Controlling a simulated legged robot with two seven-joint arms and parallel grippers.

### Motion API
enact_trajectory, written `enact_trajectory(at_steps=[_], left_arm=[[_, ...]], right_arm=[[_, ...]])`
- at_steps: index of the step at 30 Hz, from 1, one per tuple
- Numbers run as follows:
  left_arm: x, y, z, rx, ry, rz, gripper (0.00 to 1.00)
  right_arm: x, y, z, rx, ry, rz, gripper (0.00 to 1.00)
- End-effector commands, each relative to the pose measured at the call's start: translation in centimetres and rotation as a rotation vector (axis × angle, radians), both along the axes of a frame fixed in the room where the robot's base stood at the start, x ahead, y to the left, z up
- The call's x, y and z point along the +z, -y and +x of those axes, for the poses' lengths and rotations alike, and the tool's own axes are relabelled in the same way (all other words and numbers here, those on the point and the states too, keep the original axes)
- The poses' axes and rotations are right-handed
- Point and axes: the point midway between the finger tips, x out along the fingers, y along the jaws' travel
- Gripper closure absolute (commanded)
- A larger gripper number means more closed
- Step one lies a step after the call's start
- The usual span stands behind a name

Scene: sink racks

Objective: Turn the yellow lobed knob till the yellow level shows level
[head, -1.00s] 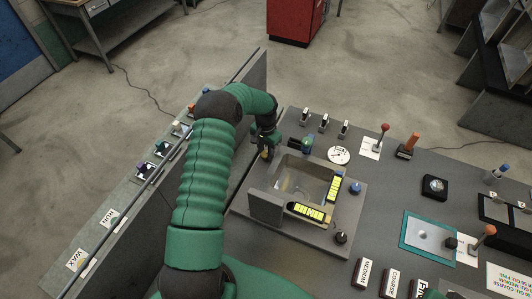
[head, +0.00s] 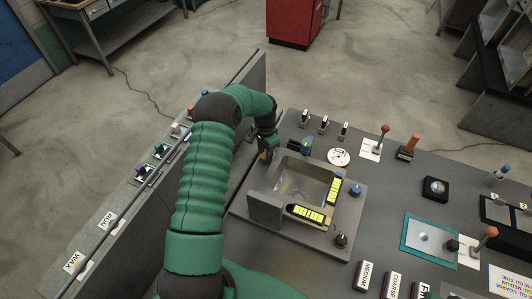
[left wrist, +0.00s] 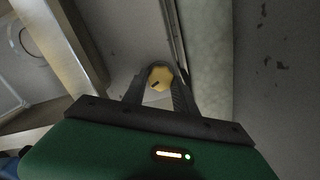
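The yellow lobed knob (left wrist: 160,79) shows in the left wrist view, with a dark mark pointing down and left. My left gripper (left wrist: 161,83) has one finger on either side of it, and the knob fills the gap between the fingertips. In the head view my left gripper (head: 266,152) is at the far left side of the grey basin unit (head: 342,242) and mostly hides the knob. A yellow level (head: 306,213) lies on the basin's front edge and another yellow level (head: 333,190) on its right edge. Their bubbles are too small to read. My right gripper is not in view.
A blue knob (head: 355,190) and a black knob (head: 341,240) sit right of the basin. Several switches (head: 324,124) and a red-topped lever (head: 384,132) stand behind. A grey upright panel (head: 200,165) runs close along the left.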

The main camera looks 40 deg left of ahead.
Motion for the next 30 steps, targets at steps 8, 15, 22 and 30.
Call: enact_trajectory(at_steps=[8, 15, 22, 30], left_arm=[[0.2, -0.4, 0.2, 0.002, 0.003, 0.005, 0.45], [0.3, -0.2, 0.2, 0.002, 0.002, 0.005, 0.45], [4.8, -0.3, 0.3, 0.003, 0.007, 0.008, 0.45], [12.7, -0.4, 0.3, 0.003, 0.006, 0.007, 0.45]], right_arm=[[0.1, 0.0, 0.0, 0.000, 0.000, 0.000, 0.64], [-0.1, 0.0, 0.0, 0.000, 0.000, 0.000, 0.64], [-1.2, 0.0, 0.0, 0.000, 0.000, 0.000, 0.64], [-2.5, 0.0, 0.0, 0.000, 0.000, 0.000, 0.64]])
